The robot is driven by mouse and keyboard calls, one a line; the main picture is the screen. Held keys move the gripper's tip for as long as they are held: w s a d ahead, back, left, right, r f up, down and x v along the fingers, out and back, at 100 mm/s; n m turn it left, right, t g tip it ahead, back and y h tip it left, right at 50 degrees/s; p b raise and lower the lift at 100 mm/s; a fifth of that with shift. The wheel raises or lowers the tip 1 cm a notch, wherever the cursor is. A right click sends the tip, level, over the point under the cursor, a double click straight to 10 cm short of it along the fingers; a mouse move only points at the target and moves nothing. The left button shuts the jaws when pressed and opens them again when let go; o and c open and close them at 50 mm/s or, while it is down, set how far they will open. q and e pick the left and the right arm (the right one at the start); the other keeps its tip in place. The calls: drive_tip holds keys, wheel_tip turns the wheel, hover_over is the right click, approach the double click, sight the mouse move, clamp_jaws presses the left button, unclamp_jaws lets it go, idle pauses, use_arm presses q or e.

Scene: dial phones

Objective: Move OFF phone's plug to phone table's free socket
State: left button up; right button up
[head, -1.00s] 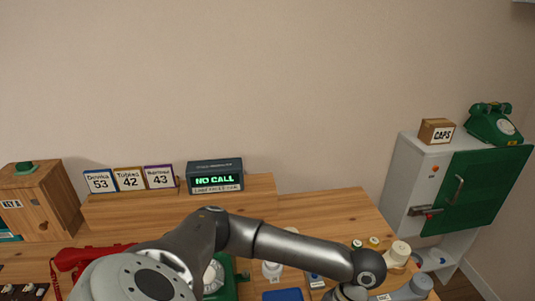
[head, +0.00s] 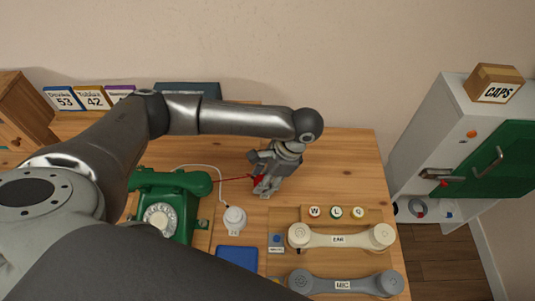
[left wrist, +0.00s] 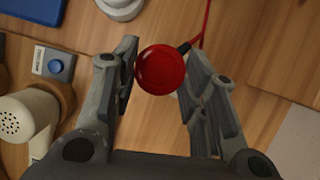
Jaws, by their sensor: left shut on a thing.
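My left gripper (head: 265,190) is low over the wooden table, right of the green dial phone (head: 163,221). It is shut on a red plug (head: 259,181). In the left wrist view the plug's round red top (left wrist: 160,69) sits between the two fingers (left wrist: 158,85). A red cord (head: 232,178) runs from the plug leftward to behind the green phone's handset. A white round piece (head: 234,219) with a white cord stands between phone and gripper. I cannot tell whether the plug touches the table. No table socket shows clearly. My right gripper is not in view.
A cream handset (head: 341,239) and a grey handset (head: 345,284) lie at the front right, below a rack of small caps (head: 336,212). A blue pad (head: 237,257) and a blue-button plate (head: 277,241) lie nearby. The table's back right is clear.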

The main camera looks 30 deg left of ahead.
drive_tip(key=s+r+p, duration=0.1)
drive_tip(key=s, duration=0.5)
use_arm(q)
drive_tip(key=w+m, duration=0.1)
drive_tip(key=m, duration=0.1)
drive_tip(key=w+m+t+b, duration=0.1)
drive_tip(key=m, duration=0.1)
drive_tip(key=w+a+m+t, duration=0.1)
drive_tip(key=shift+w+r+m+y+b, duration=0.15)
drive_tip(key=shift+w+m+y+b, duration=0.2)
drive_tip(key=shift+m+y+b, duration=0.05)
wheel_tip(320, 180, down, 3)
drive_tip(key=b, duration=0.4)
drive_tip(key=shift+f, duration=0.2)
drive_tip(key=shift+f+b, duration=0.3)
drive_tip(key=shift+b, duration=0.1)
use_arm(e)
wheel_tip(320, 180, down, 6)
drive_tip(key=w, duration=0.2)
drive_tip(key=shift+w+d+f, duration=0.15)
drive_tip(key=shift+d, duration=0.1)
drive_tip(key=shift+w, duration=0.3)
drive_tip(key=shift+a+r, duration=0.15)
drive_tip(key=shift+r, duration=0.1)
use_arm(q)
drive_tip(key=shift+r+p, duration=0.1)
drive_tip(key=shift+p, duration=0.55)
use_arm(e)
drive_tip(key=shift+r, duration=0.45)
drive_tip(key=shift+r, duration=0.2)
